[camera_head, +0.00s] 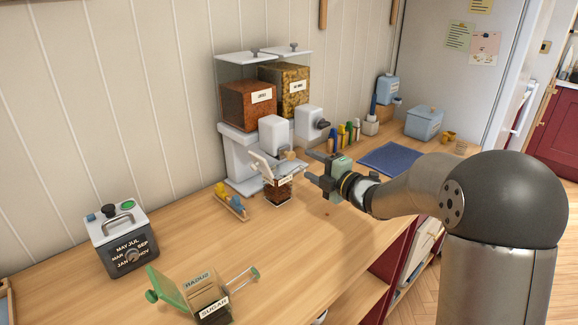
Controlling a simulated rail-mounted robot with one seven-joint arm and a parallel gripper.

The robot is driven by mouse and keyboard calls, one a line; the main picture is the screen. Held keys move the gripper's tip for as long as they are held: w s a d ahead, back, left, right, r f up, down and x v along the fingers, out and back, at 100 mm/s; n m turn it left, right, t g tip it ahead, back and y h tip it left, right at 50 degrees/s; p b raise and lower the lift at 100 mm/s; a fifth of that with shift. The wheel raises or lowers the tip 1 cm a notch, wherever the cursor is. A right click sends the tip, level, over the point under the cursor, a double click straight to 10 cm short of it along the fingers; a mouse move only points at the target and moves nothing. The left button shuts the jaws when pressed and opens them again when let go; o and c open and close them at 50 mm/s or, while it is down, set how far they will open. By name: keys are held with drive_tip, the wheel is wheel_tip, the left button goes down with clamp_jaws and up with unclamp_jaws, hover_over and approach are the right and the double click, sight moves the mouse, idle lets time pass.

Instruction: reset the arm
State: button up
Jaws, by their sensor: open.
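My gripper (316,168) is open above the wooden counter, with its fingers pointing left. It is just right of a small glass jar (279,191) with dark contents and a raised white lid (263,165). The fingers seem to have nothing between them. My arm reaches in from the right side of the picture.
A dispenser (239,160) with two filled bins stands behind the jar. A blue mat (391,158) and a blue box (424,123) are to the right. The counter's front middle (290,255) is clear.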

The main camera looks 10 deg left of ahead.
drive_tip(key=s+d+f+m+g+h, duration=0.1)
drive_tip(key=s+d+f+m+h, duration=0.2)
drive_tip(key=s+d+m+h, duration=0.5)
drive_tip(key=s+d+f+m+g+h, duration=0.2)
drive_tip(key=s+d+m+h, duration=0.4)
drive_tip(key=m, duration=0.3)
drive_tip(key=s+f+m+g, duration=0.2)
drive_tip(key=s+m+g, duration=0.1)
drive_tip(key=s, duration=0.5)
drive_tip(key=s+f+m+g, duration=0.2)
drive_tip(key=s+m+g, duration=0.1)
drive_tip(key=s, duration=0.6)
drive_tip(key=s+d+f+m+g+y+p, duration=0.1)
drive_tip(key=s+f+m+g, duration=0.1)
drive_tip(key=s, duration=0.6)
drive_tip(key=shift+s+m+g, duration=0.15)
drive_tip(key=shift+m+g, duration=0.25)
drive_tip(key=shift+m, duration=0.4)
